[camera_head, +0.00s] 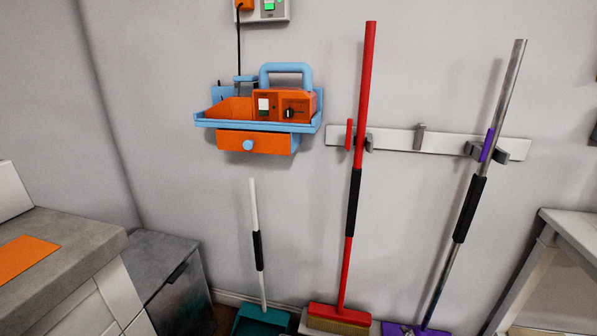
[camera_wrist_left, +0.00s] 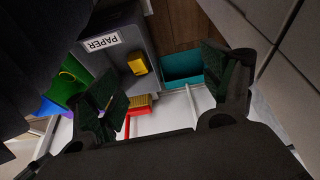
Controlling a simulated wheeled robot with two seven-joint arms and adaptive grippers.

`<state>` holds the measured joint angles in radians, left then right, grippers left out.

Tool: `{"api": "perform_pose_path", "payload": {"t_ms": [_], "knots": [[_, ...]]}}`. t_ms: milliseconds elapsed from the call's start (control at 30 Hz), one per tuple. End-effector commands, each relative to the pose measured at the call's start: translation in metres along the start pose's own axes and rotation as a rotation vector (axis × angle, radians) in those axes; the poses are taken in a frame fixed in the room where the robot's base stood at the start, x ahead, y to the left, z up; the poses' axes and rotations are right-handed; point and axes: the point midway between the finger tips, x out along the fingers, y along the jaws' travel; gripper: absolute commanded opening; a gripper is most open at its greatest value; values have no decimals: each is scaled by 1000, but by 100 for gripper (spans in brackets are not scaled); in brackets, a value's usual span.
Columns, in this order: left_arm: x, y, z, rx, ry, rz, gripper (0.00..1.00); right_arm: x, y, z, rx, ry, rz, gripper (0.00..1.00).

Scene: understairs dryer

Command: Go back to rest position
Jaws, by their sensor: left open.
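My left gripper (camera_wrist_left: 162,80) shows only in the left wrist view. Its two dark fingers stand wide apart with nothing between them, so it is open and empty. Behind the fingers, some way off, are the floor and the foot of the wall with the cleaning tools. Neither gripper shows in the head view, and my right gripper is in no frame.
A blue and orange wall shelf (camera_head: 258,124), a red broom (camera_head: 364,100) on a white rack (camera_head: 400,139) and a purple mop (camera_head: 490,140) line the wall. A teal dustpan (camera_head: 262,321) stands below. Counters flank both sides. A grey PAPER bin (camera_wrist_left: 125,60) shows in the wrist view.

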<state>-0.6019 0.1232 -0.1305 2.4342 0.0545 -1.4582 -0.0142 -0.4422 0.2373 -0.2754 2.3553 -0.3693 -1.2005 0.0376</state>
Motion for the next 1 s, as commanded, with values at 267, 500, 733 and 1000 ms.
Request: {"api": "perform_pose_path", "payload": {"t_ms": [267,500,733,1000], "knots": [[-12,-9,1,-8,-28,-35,82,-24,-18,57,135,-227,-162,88],[-19,-15,2,-14,-44,-55,82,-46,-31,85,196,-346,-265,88],[-22,-17,2,-18,-58,-65,82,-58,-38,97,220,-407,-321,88],[-16,-17,-1,-17,-63,-63,82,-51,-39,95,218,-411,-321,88]]}}
